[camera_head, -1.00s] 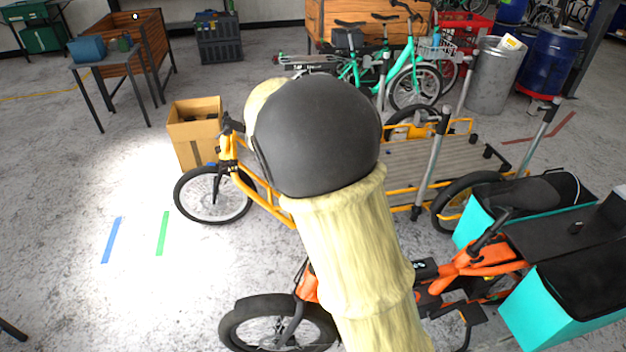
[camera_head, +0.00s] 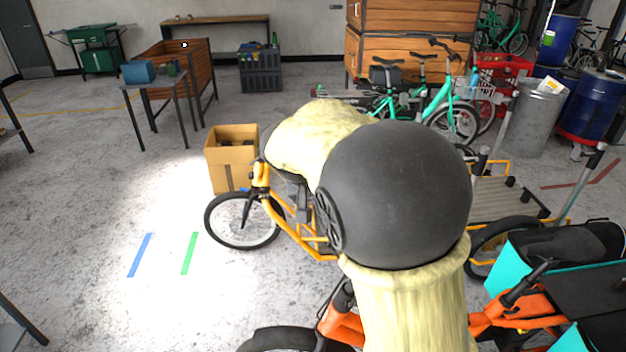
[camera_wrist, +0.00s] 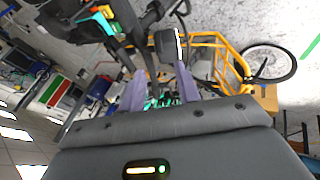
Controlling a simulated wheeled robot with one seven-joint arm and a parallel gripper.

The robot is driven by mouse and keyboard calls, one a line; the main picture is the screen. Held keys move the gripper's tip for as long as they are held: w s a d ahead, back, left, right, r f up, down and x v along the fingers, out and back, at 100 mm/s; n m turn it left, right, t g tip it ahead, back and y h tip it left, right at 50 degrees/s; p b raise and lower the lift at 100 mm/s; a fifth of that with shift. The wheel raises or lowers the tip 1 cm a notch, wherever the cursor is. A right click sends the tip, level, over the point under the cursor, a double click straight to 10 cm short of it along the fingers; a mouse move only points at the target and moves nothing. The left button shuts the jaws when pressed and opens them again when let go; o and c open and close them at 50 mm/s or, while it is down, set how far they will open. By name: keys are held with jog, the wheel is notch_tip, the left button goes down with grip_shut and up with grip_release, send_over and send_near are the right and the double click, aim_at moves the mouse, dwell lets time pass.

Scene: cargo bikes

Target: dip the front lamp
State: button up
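The yellow cargo bike (camera_head: 300,237) stands in the middle of the head view, front wheel to the left. A bright pool of light (camera_head: 165,225) lies on the floor ahead of it. My sleeved arm reaches over its handlebar and hides the gripper and much of the bike's front there. In the wrist view, my gripper (camera_wrist: 159,82) has its two purple fingers apart. A dark housing with a pale edge, probably the front lamp (camera_wrist: 166,48), is just beyond the fingertips. A dark stem shows between the fingers; I cannot tell whether they touch anything.
An orange bike (camera_head: 345,325) stands close in front, partly under my arm. A cardboard box (camera_head: 230,165) is behind the yellow bike's front wheel. Blue tape (camera_head: 139,255) and green tape (camera_head: 188,253) mark the floor.

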jog(key=v, duration=1)
notch_tip(320, 180, up, 10)
jog(key=p, duration=0.9)
jog(key=shift+w, duration=0.1)
